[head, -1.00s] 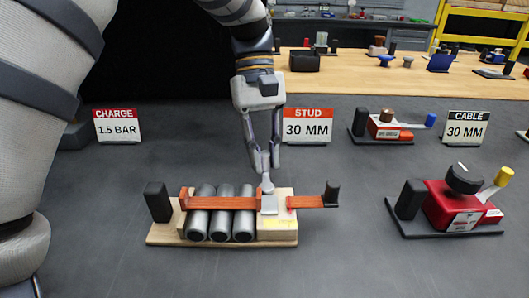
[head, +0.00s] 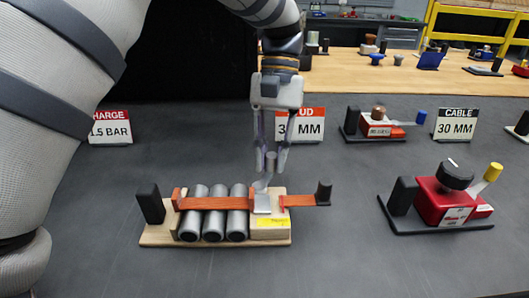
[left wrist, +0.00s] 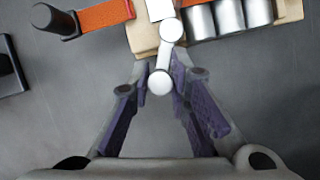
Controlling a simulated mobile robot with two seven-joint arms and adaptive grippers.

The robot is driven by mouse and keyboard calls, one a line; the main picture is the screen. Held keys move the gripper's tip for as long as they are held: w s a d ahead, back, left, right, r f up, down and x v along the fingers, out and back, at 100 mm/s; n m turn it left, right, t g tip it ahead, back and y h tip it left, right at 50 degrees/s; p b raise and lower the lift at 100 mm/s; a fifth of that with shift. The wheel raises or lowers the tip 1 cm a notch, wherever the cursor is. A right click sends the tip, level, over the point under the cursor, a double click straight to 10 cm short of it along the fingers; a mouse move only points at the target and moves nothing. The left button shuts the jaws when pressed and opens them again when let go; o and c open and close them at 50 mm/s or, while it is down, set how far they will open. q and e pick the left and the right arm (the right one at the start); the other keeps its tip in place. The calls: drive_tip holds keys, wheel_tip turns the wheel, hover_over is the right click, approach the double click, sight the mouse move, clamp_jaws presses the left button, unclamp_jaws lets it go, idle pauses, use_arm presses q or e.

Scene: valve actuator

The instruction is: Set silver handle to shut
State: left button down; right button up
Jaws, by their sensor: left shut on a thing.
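The silver handle (head: 267,172) stands up from a silver plate on a wooden block, at the right part of a wooden base (head: 160,238). It leans slightly to the right at its top in the head view. My left gripper (head: 271,168) is shut on the handle's upper end from above. In the left wrist view the handle (left wrist: 165,55) runs from a round pivot to a round knob between the fingers of my left gripper (left wrist: 160,85). My right gripper is not in view.
The base carries an orange strap (head: 215,203), several grey cylinders (head: 213,228) and a black post (head: 150,203). A red device with a black knob (head: 455,195) stands at right. A STUD sign (head: 312,112) stands behind my gripper. Dark table in front is clear.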

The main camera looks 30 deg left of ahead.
use_arm(q)
drive_tip(key=d+m+y, duration=0.1)
drive_tip(key=m, duration=0.1)
drive_tip(key=shift+d+m, duration=0.15)
drive_tip(key=shift+m, duration=0.25)
drive_tip(key=shift+s+d+m+y, duration=0.1)
drive_tip(key=shift+d+m+y, duration=0.25)
drive_tip(key=shift+m, duration=0.45)
drive_tip(key=shift+s+d+m+y, duration=0.1)
drive_tip(key=shift+d+m+y, duration=0.25)
drive_tip(key=shift+m, duration=0.45)
drive_tip(key=c, duration=1.5)
unclamp_jaws()
drive_tip(key=v, duration=0.7)
drive_tip(key=shift+r, duration=0.25)
